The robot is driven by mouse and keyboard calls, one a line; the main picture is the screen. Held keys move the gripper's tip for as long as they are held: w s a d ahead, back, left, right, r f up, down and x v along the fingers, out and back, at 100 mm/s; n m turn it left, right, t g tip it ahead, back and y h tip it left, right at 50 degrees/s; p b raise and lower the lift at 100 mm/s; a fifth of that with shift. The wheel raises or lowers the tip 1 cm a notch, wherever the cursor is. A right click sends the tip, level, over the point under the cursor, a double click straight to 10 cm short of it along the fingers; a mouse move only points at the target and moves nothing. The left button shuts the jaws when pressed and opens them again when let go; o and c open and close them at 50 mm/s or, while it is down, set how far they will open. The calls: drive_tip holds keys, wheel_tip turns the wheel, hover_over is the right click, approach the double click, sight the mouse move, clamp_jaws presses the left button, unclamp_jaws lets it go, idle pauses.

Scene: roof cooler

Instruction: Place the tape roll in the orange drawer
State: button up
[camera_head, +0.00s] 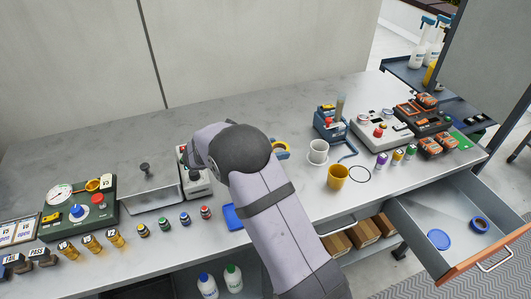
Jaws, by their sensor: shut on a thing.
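The drawer (394,216) with the orange front (490,255) is pulled open at the lower right. A blue ring (473,228) that looks like a tape roll lies in it, beside a flat blue disc (438,240). A yellow and blue round thing (282,147) shows on the bench just right of my arm's elbow, partly hidden; I cannot tell whether it is a tape roll. My arm reaches up from the bottom and bends left at the elbow. My gripper is hidden behind the arm, so its hold does not show.
A white cup (318,150) and a yellow mug (338,176) stand right of my arm. A blue soldering station (329,124) and a grey control box (380,131) stand behind. Several small bottles line the front left edge. A green box with a gauge (78,212) stands left.

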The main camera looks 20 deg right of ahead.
drive_tip(key=shift+n+t, duration=0.4)
drive_tip(key=shift+t, duration=0.1)
drive_tip(key=w+r, duration=0.1)
drive_tip(key=w, duration=0.1)
drive_tip(key=w+r, duration=0.2)
drive_tip(key=shift+w+a+r, duration=0.1)
drive_tip(key=shift+w+r, duration=0.1)
drive_tip(key=shift+r, duration=0.05)
drive_tip(key=shift+f+p, duration=0.9)
drive_tip(key=shift+f, duration=4.1)
drive_tip(key=shift+f, duration=0.15)
drive_tip(key=o, duration=1.1)
